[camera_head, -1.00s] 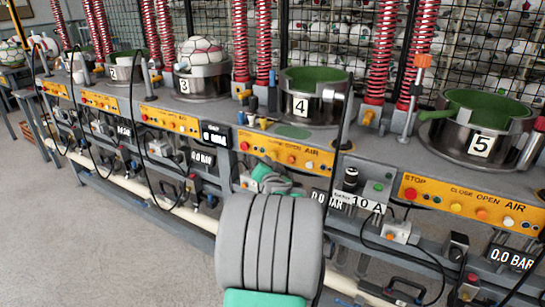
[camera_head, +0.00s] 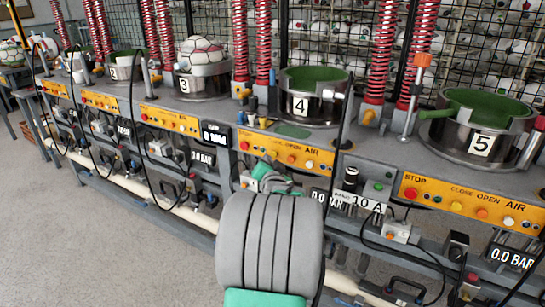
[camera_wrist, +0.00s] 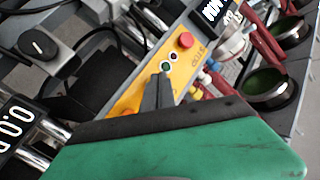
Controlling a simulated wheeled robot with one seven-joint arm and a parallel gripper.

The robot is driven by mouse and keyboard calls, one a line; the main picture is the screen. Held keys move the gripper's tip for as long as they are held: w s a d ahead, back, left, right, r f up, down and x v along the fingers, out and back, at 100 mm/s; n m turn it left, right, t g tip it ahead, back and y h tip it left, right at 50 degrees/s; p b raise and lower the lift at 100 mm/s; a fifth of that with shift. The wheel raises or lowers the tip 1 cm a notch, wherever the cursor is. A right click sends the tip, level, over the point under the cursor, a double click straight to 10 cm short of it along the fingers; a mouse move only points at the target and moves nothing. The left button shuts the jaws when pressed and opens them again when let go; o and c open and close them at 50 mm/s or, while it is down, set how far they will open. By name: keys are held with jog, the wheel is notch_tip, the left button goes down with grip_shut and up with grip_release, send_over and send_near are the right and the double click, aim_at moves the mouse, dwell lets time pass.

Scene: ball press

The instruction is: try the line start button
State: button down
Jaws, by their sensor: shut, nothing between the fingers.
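My gripper (camera_wrist: 164,78) is shut and empty. In the wrist view its fingertips overlap a yellow control panel (camera_wrist: 196,75), right by a small green button (camera_wrist: 165,66); I cannot tell whether they touch it. A white-ringed button (camera_wrist: 173,56) and a red button (camera_wrist: 185,40) sit further along this panel. In the head view my gripper (camera_head: 266,165) is at the yellow panel (camera_head: 320,160) below press 4, and my arm hides part of the area. A green button (camera_head: 378,187) sits on a grey box to the right. No line start label is readable.
Press 4 (camera_head: 302,108) and press 5 (camera_head: 478,143) stand on the grey bench, with red coiled hoses (camera_head: 380,50) behind. Black cables hang in front of the bench. The floor at left is clear.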

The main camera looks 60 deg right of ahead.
jog(key=shift+d, duration=0.3)
jog(key=shift+d+b, duration=0.45)
jog(key=shift+b, duration=0.05)
dwell(0.4)
dwell(0.4)
jog(key=shift+a, duration=0.9)
jog(key=shift+s+a, duration=0.15)
jog(key=shift+a, duration=1.1)
jog(key=shift+s+a, duration=0.1)
jog(key=shift+a, duration=1.15)
